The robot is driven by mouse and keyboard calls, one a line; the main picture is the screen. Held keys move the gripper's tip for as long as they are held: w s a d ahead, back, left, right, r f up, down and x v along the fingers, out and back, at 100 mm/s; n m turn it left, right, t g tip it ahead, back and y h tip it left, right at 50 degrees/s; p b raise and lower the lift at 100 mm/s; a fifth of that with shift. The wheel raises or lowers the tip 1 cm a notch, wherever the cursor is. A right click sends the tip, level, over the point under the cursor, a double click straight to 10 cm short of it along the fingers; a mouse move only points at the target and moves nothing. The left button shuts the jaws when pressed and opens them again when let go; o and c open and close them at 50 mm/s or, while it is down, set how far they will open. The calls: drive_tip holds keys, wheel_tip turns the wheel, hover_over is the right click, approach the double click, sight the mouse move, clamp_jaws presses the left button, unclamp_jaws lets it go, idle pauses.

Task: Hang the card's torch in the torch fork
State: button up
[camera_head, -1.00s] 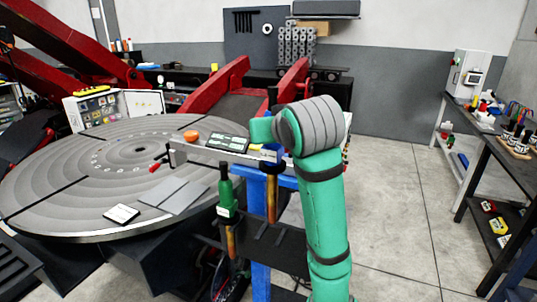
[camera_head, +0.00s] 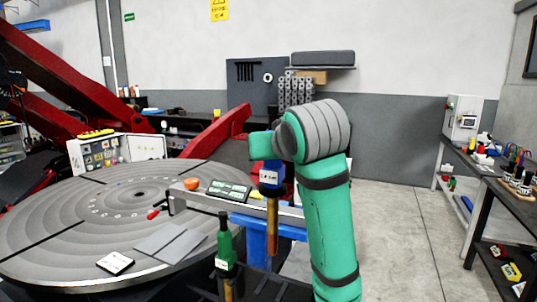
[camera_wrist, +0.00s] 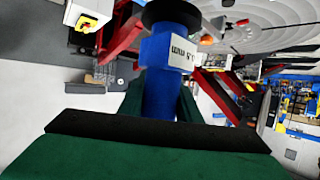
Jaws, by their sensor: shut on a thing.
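My gripper (camera_wrist: 160,88) is shut on a blue torch (camera_wrist: 168,65) with a white label. In the head view the blue torch (camera_head: 269,177) hangs upright below my gripper, its copper-coloured nozzle pointing down. The fingers are largely hidden there. A green torch (camera_head: 225,242) stands upright to its left, apart from it, in a dark holder (camera_head: 255,284) cut off by the bottom edge. I cannot make out a free fork in this holder. A small white-faced card (camera_head: 115,262) lies on the turntable's front; its writing is unreadable.
The large grey turntable (camera_head: 60,235) fills the left. Grey plates (camera_head: 170,241), a red-handled clamp (camera_head: 154,213) and a long grey bar (camera_head: 290,213) are on or near it. A blue post (camera_head: 257,243) stands behind the blue torch. Open floor (camera_head: 400,235) lies right of my arm.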

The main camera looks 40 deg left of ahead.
wheel_tip(320, 180, down, 23)
drive_tip(key=shift+f, duration=0.15)
idle(4.5)
drive_tip(key=shift+s, duration=0.1)
drive_tip(key=s+d, duration=0.2)
drive_tip(key=s, duration=0.8)
drive_tip(key=shift+s+d, duration=0.3)
idle(0.8)
